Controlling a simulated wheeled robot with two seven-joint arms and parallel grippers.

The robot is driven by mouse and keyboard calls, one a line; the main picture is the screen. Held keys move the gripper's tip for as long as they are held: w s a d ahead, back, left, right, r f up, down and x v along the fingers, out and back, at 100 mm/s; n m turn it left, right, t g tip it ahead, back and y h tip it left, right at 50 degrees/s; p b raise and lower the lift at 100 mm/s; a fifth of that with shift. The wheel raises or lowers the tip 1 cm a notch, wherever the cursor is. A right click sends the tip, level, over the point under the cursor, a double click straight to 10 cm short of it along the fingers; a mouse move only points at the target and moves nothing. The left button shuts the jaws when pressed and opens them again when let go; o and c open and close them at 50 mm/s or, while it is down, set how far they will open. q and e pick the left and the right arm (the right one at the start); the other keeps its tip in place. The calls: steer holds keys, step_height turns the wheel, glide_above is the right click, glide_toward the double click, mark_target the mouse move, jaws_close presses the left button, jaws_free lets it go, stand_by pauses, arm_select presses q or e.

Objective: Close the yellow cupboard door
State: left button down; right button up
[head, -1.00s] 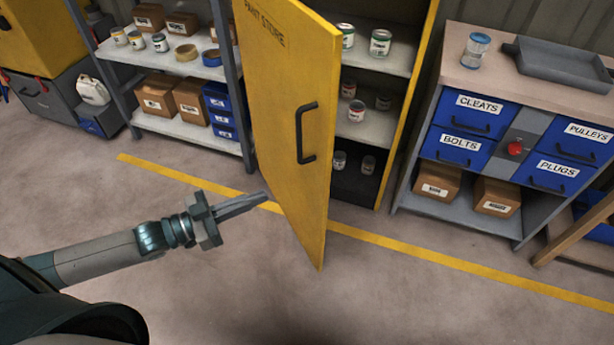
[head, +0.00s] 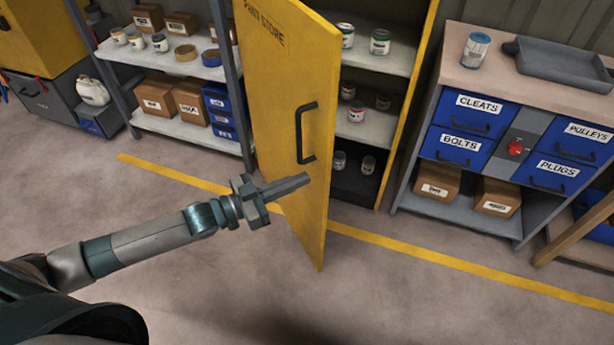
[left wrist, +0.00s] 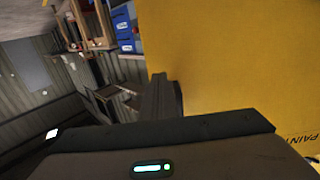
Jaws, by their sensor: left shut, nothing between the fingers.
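The yellow cupboard door (head: 285,110), lettered as a paint store, stands open in the head view, swung out toward me. Its black bar handle (head: 304,133) is on the face turned to my left arm. My left gripper (head: 303,180) is shut and empty, its fingertips in front of the door's face just below the handle. I cannot tell whether they touch the door. In the left wrist view the shut fingers (left wrist: 163,95) are by the door's edge, and the yellow face (left wrist: 235,70) fills the right side. My right gripper is not in view.
Paint tins stand on the cupboard shelves (head: 365,130) behind the door. A workbench (head: 455,75) with blue labelled drawers is to the right. A shelf rack (head: 175,130) with boxes and tins is to the left. The floor in front is clear, with a yellow line (head: 430,258).

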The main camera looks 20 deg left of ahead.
mark_target(320, 172)
arm_select(q)
steer(key=shift+x, duration=1.4)
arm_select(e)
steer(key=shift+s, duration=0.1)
arm_select(q)
steer(key=shift+w+d, duration=0.1)
